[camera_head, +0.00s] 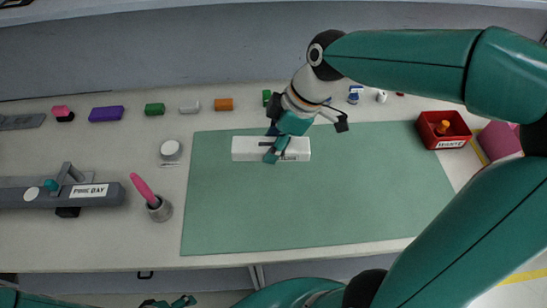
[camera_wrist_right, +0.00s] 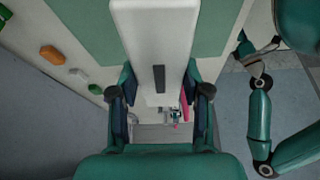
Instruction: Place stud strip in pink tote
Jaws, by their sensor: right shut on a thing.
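A long white bar with a small dark-lettered label, which I take as the stud strip (camera_head: 243,148), is at the upper left part of the green mat. My right gripper (camera_head: 277,150) is shut on it near its middle. In the right wrist view the white bar (camera_wrist_right: 155,35) runs between the fingers (camera_wrist_right: 160,105). I cannot tell whether it touches the mat. A pink tote (camera_head: 499,141) stands at the right, partly hidden by my right arm. My left gripper (camera_head: 170,302) is low at the front edge, empty; its fingers look apart in the right wrist view (camera_wrist_right: 258,47).
A red labelled bin (camera_head: 443,144) with an orange item stands between the mat (camera_head: 310,215) and the tote. Several small coloured blocks line the back. A cup with a pink-handled tool (camera_head: 159,209) and a grey fixture (camera_head: 90,194) are at left. Most of the mat is bare.

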